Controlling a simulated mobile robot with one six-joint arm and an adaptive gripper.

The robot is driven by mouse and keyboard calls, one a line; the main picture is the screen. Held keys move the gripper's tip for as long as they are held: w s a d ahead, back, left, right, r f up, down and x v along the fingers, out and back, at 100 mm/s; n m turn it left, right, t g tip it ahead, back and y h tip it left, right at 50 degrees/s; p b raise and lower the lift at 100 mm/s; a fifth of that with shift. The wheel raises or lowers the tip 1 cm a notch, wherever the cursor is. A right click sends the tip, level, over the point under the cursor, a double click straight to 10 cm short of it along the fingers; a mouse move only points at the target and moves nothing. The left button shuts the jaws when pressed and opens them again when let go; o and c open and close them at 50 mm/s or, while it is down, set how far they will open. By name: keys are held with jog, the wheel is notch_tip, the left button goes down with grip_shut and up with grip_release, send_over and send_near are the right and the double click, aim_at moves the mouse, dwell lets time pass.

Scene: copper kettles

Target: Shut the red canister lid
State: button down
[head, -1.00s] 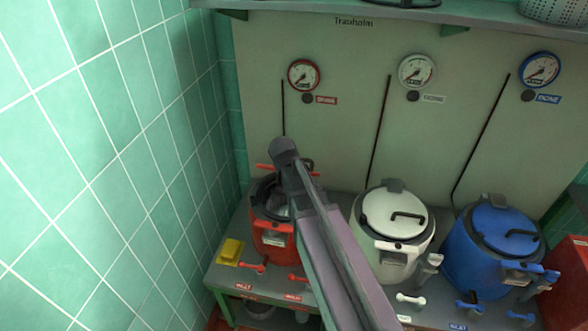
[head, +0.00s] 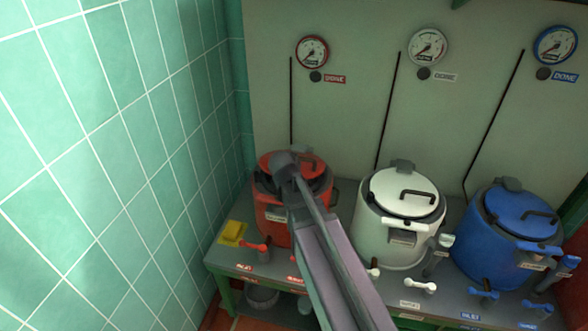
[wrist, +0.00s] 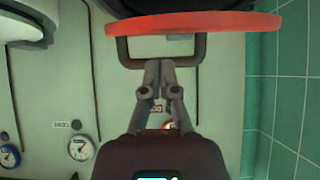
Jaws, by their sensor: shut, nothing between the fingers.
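The red canister (head: 272,222) stands at the left end of the bench, partly hidden behind my arm. Its red lid (head: 313,160) is tilted over the canister mouth, with a dark gap showing beneath it. In the wrist view the lid (wrist: 240,22) shows nearly edge-on at the top, with its dark loop handle (wrist: 122,52) hanging toward my gripper. My gripper (wrist: 158,64) is shut and empty, its tips overlapping the handle's bar; I cannot tell if they touch. In the head view my wrist covers part of the lid and hides the fingertips.
A white canister (head: 384,236) and a blue canister (head: 490,262), both with lids down, stand to the right. A yellow block (head: 232,231) lies left of the red canister. The tiled wall (head: 120,150) is close on the left; a gauge panel (head: 350,130) stands behind.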

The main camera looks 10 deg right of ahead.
jog(key=f+b, duration=0.2)
jog(key=s+f+b, duration=0.1)
jog(key=f+b, duration=0.1)
jog(key=f, duration=0.1)
jog(key=a+f+b, duration=0.1)
jog(key=f+b, duration=0.1)
jog(key=b, duration=0.1)
jog(key=shift+s+f, duration=0.2)
jog(key=shift+f, duration=0.2)
notch_tip(320, 180, down, 2)
jog(key=shift+f+b, duration=0.1)
jog(key=shift+b, duration=0.9)
jog(key=shift+s, duration=0.15)
notch_tip(320, 180, up, 4)
jog(key=p, duration=0.4)
jog(key=shift+r, duration=0.25)
jog(key=s+a+r+p, duration=0.2)
jog(key=s+a, duration=0.2)
jog(key=s, duration=0.4)
jog(key=shift+s+a, duration=0.3)
jog(key=shift+a, duration=0.05)
jog(key=shift+d, duration=0.1)
